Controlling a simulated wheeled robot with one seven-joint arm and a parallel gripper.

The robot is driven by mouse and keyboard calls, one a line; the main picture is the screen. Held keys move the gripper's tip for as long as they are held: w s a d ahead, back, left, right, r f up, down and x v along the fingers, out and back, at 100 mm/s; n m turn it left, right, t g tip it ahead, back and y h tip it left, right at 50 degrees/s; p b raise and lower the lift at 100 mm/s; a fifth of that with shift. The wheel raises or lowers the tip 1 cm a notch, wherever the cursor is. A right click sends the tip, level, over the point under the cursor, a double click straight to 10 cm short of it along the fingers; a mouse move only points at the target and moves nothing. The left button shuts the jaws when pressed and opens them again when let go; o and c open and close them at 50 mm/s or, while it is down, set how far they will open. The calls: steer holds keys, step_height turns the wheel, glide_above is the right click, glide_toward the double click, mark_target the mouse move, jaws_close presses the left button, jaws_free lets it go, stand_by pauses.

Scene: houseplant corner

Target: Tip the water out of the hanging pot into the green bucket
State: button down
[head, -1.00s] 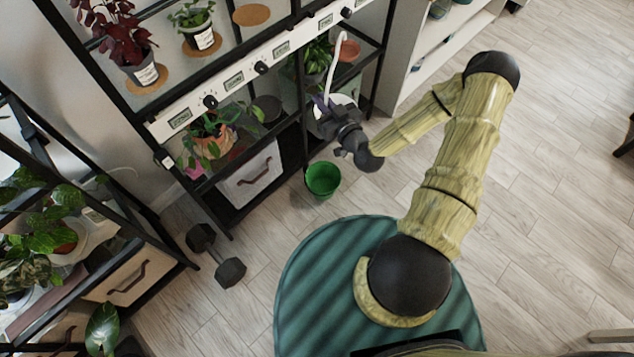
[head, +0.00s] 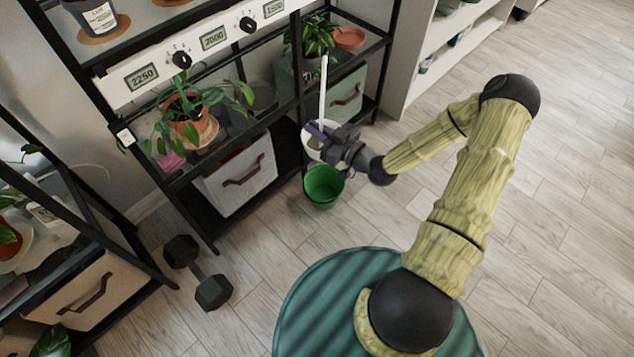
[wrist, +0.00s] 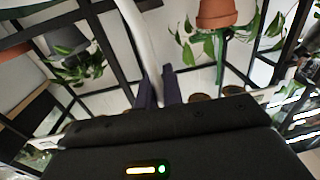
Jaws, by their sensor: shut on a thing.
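The hanging pot (head: 311,148) is white, with a long white hanger (head: 323,88) rising from it. In the head view it shows just behind the bucket's far rim, partly hidden by my gripper. My gripper (head: 318,130) is shut on the hanging pot, its purple fingers near the foot of the hanger. In the wrist view the hanger (wrist: 138,42) runs up from between the fingertips (wrist: 158,85). The green bucket (head: 323,188) stands upright on the floor below and in front of my gripper. Water in the pot cannot be made out, nor can the pot's exact tilt.
A black-framed plant rack (head: 288,125) stands behind the bucket, with potted plants and a grey storage bin (head: 240,178). A dumbbell (head: 197,272) lies on the floor to the left. Another shelf unit stands at far left.

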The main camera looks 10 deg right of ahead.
step_height(320, 180, down, 18)
steer(key=s+n+g+y+b, duration=0.1)
steer(key=n+g+y+b, duration=0.1)
steer(key=b, duration=1.4)
steer(key=shift+s+g+y+b, duration=0.3)
steer(key=shift+g+y, duration=0.1)
steer(key=shift+g, duration=0.1)
steer(key=shift+f, duration=0.1)
